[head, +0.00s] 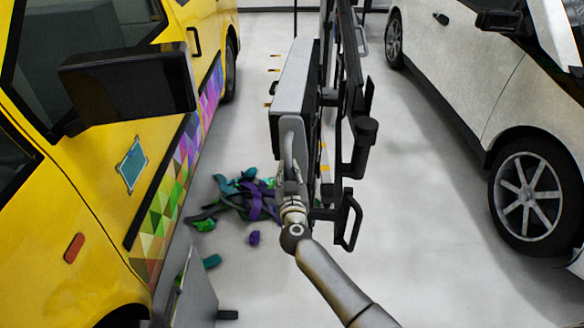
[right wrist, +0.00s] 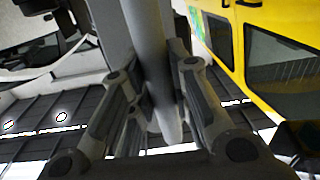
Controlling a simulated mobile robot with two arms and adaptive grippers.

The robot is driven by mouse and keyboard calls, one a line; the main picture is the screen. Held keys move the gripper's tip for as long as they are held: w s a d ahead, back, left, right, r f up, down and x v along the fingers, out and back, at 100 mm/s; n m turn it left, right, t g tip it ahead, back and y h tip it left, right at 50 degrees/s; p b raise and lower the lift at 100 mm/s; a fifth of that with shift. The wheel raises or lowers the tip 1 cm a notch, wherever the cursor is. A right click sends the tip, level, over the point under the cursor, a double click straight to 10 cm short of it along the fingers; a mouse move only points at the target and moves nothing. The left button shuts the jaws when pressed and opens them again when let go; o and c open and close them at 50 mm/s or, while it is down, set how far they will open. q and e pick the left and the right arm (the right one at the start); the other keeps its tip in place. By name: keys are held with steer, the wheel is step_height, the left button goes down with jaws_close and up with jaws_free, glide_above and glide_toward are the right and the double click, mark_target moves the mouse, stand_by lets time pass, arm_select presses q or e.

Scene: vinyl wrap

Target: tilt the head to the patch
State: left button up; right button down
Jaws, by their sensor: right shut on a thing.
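The patch (head: 132,164) is a teal diamond with a pale border on the side of the yellow van (head: 90,200), left of centre in the head view. My right gripper (head: 291,188) is shut on a grey handle (head: 292,135) of an upright grey and black cart (head: 296,85), well to the right of the patch. In the right wrist view, the fingers (right wrist: 158,85) close from both sides on the grey bar (right wrist: 148,35). My left gripper is not in view.
A multicoloured triangle-pattern strip (head: 185,150) runs along the van's side. A heap of purple, teal and green scraps (head: 245,198) lies on the floor between van and cart. A white car (head: 480,80) stands at the right. The pale floor (head: 420,220) between cart and car is clear.

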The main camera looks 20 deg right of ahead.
steer(key=shift+a, duration=0.15)
steer(key=c, duration=1.3)
jaws_free()
steer(key=v, duration=1.2)
